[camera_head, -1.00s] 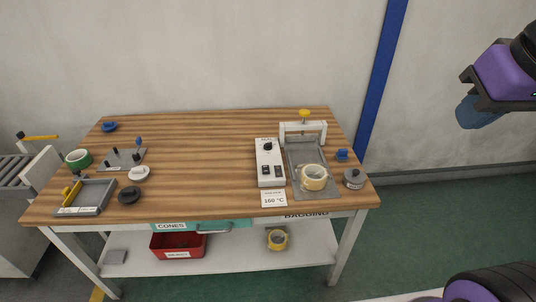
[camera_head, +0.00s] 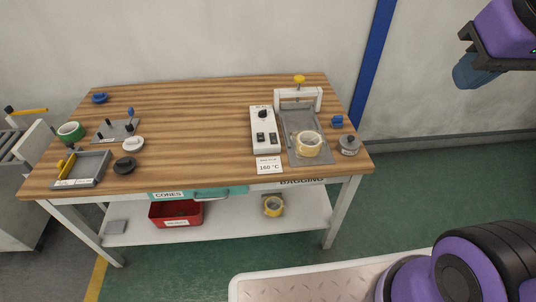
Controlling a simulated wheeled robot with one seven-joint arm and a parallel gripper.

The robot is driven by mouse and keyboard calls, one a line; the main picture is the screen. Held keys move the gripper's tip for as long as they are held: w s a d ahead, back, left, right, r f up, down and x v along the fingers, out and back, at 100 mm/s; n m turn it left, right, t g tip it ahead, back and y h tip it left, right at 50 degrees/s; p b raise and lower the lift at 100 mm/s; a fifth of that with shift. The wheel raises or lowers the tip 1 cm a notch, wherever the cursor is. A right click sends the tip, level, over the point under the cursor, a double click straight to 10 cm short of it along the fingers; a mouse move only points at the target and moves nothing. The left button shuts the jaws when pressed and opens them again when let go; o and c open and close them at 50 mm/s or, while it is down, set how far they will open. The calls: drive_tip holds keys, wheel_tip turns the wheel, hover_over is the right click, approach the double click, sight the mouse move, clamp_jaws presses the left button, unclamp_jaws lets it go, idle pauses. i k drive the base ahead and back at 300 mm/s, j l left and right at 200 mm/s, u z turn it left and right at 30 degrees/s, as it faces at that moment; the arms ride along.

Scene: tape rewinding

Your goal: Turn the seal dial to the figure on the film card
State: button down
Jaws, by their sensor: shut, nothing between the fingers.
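The white sealer control box (camera_head: 265,141) stands on the right part of the wooden bench. The seal dial (camera_head: 263,114) is a small black knob near its far end; its pointer and scale are too small to read. Two dark switches (camera_head: 266,136) sit nearer the front of the box. The film card (camera_head: 269,166) lies at the front bench edge just before the box and reads 160 °C. My gripper (camera_head: 467,77), with blue-grey fingers, is high at the upper right, shut and empty, well apart from the bench and the dial.
Right of the box is a grey sealer plate (camera_head: 291,124) with a white arch (camera_head: 298,98), yellow knob and tape roll (camera_head: 308,144). A grey weight (camera_head: 348,145) and blue part (camera_head: 337,121) sit near the right edge. The bench middle (camera_head: 195,130) is clear.

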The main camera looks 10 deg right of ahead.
sight(262, 113)
drive_tip(key=i+j, duration=0.7)
drive_tip(key=j, duration=0.1)
